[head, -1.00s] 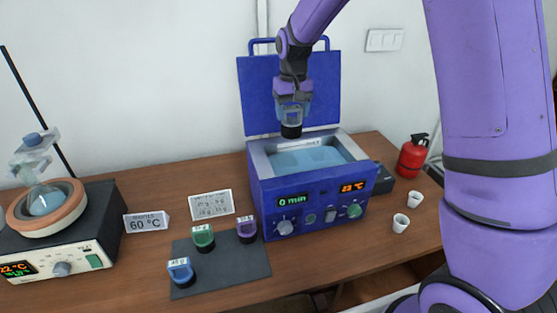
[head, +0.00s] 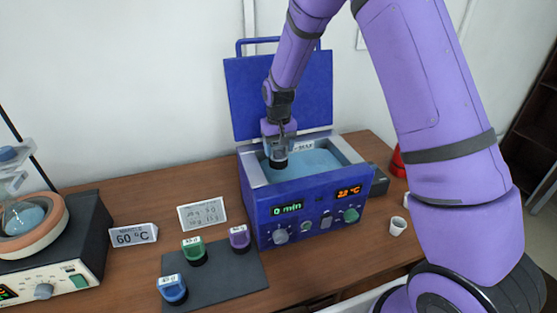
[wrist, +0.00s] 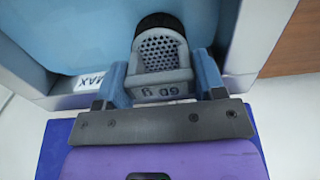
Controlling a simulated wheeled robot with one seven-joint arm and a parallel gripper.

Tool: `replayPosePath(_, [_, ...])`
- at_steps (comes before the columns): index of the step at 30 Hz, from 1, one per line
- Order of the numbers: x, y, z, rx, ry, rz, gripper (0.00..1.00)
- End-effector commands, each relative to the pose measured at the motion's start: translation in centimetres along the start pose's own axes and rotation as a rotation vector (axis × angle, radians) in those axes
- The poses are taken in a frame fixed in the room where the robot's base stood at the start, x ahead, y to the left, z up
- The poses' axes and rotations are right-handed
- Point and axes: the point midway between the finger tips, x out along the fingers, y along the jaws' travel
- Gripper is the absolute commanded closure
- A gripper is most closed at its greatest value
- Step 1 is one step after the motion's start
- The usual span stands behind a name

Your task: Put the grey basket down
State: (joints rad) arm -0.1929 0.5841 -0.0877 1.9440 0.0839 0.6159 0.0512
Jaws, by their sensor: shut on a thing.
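The grey basket (wrist: 162,52) has a perforated face, a "60 g" marking that reads upside down and a black end. In the wrist view my gripper (wrist: 163,82) is shut on it, a blue finger on each side. In the head view my gripper (head: 277,146) is low over the left part of the blue water bath (head: 310,215), inside its rim. The basket's dark end (head: 279,163) appears at the surface of the blue liquid (head: 312,161); I cannot tell whether it touches. The bath's lid stands open behind. Its displays read 0 min and 22 °C.
Green (head: 194,250), purple (head: 239,238) and blue (head: 172,289) labelled pieces stand on a dark mat (head: 230,276). A 60 °C sign (head: 134,235) and a written card (head: 202,214) stand behind. A heating unit (head: 60,255) is at left, a white cup (head: 397,226) at right.

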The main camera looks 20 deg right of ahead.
Motion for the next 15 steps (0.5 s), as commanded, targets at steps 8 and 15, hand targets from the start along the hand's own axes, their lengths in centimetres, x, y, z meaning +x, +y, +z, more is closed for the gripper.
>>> replayPosePath(8, [2.1, 0.0, 0.1, 0.000, -0.002, 0.001, 0.64])
replayPosePath(15, [4.9, 0.0, 0.0, 0.001, 0.000, 0.000, 0.64])
